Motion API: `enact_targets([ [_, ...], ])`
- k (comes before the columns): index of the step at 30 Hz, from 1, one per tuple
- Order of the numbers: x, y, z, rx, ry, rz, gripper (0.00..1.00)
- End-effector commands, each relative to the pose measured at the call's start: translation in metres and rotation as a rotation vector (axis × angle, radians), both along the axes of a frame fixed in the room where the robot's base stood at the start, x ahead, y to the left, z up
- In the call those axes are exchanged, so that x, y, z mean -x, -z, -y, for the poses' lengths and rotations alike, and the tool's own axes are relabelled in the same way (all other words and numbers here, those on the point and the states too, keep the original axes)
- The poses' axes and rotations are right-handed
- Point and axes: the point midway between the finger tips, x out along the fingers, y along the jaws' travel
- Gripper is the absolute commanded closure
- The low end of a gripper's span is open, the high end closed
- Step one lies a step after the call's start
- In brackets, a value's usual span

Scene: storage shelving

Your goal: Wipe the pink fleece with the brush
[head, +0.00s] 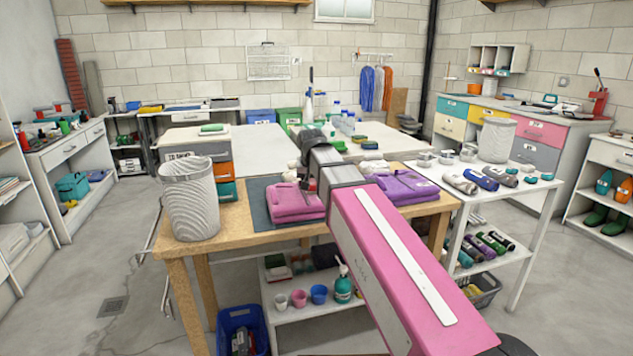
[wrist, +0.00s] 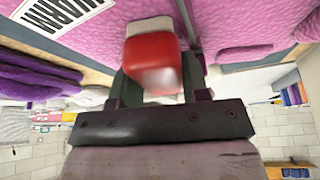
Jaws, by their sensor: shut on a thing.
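The pink fleece (head: 293,204) lies folded on a dark mat on the wooden table. It fills much of the top of the wrist view (wrist: 245,22). My gripper (wrist: 156,84) is shut on the brush (wrist: 152,60), whose red, rounded body shows between the fingers. A pale part of the brush lies against the pink surface in the picture; I cannot tell whether it touches. In the head view my gripper is over the right side of the fleece, and my arm hides most of the brush.
A folded purple fleece (head: 402,187) lies right of my arm on the same table. A grey ribbed bin (head: 190,200) stands at the left corner, with a drawer unit (head: 223,168) behind. A white table (head: 500,178) with rolls and tins stands at right.

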Motion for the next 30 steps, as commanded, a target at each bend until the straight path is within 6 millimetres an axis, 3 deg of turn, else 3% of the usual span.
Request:
enact_targets([
  [11,0.0,-0.002,-0.001,-0.001,0.001,-0.002,0.8],
  [30,0.0,-0.054,-0.001,-0.001,0.001,0.0,0.8],
])
